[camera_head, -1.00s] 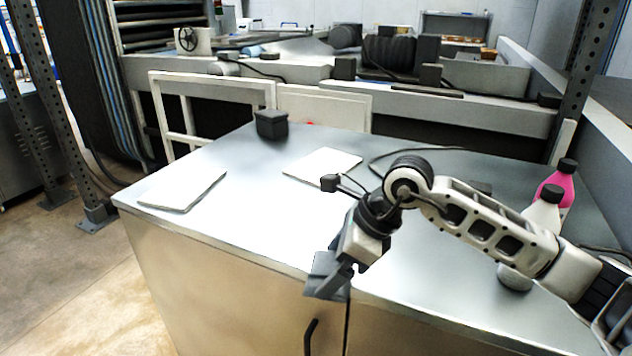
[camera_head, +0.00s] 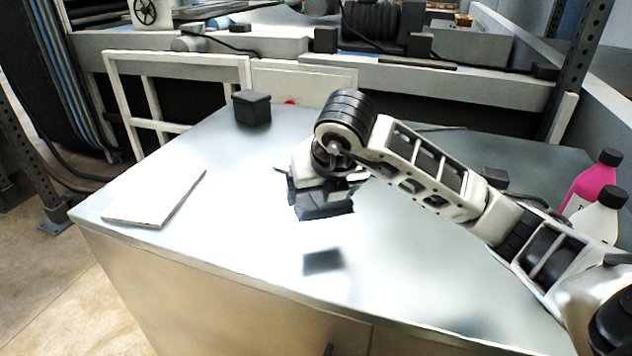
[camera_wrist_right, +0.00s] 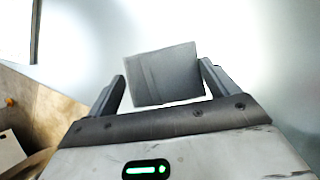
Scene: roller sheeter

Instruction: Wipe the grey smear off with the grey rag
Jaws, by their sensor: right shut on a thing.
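My right gripper (camera_head: 322,195) is above the metal table top (camera_head: 240,225), around its middle. It is shut on the grey rag (camera_head: 325,212), which shows as a dark grey square at the fingertips. In the right wrist view the rag (camera_wrist_right: 165,75) sits between the two fingers of the gripper (camera_wrist_right: 167,85). A dark squarish patch (camera_head: 323,262) lies on the shiny table top below the rag. It resembles the rag's reflection; I cannot tell whether it is the grey smear. No other smear is clear. My left gripper is not in view.
A flat white panel (camera_head: 155,198) lies at the table's left edge. A small black box (camera_head: 252,107) stands at the back left. A pink bottle (camera_head: 592,183) and a white bottle (camera_head: 598,217) stand at the right, beside my arm. The front of the table is clear.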

